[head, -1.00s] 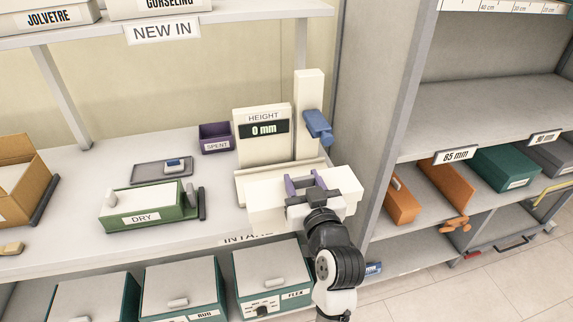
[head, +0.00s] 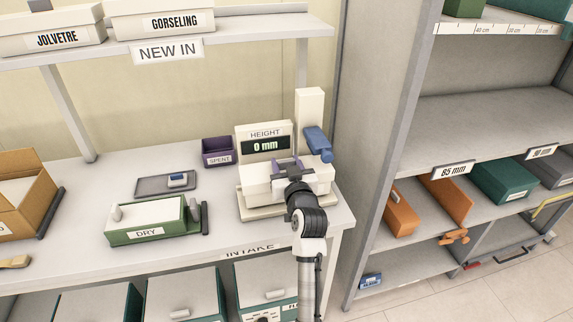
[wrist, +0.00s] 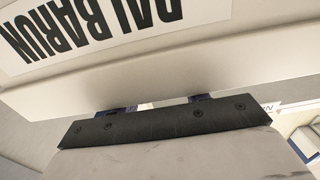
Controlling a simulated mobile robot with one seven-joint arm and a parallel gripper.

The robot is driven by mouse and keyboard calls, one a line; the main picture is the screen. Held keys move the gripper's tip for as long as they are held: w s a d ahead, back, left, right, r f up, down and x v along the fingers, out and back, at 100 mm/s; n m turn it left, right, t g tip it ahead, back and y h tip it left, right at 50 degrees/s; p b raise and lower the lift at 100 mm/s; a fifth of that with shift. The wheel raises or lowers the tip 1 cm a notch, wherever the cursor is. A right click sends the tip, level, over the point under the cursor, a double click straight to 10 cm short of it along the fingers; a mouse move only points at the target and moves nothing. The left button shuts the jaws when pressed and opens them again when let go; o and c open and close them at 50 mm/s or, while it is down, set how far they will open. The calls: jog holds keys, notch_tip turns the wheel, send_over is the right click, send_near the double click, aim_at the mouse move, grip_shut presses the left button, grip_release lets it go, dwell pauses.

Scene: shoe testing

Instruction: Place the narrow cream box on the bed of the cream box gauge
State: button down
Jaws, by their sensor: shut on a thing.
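The narrow cream box (head: 256,182) is held level over the bed (head: 262,213) of the cream box gauge. I cannot tell whether it touches the bed. The gauge has a display panel (head: 263,143) reading "HEIGHT 0 mm", a cream column (head: 310,108) and a blue slider (head: 318,144) at the right. My gripper (head: 287,164) is shut on the box, with its purple fingers at the box's middle. In the wrist view the box (wrist: 140,75) fills the upper part, with an upside-down label. It hides the fingertips and most of the bed.
A purple "SPENT" bin (head: 217,152) stands left of the gauge. A grey tray (head: 152,188) and a green "DRY" unit (head: 150,234) are farther left. The "NEW IN" shelf (head: 230,30) runs above. A grey rack (head: 375,150) stands close on the right.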

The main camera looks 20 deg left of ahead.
jog(key=shift+f, duration=0.45)
jog(key=shift+f, duration=0.1)
jog(key=c, duration=0.7)
grip_release()
jog(key=shift+r, duration=0.2)
jog(key=b+v, duration=0.3)
jog(key=v, duration=0.9)
jog(key=shift+f, duration=0.1)
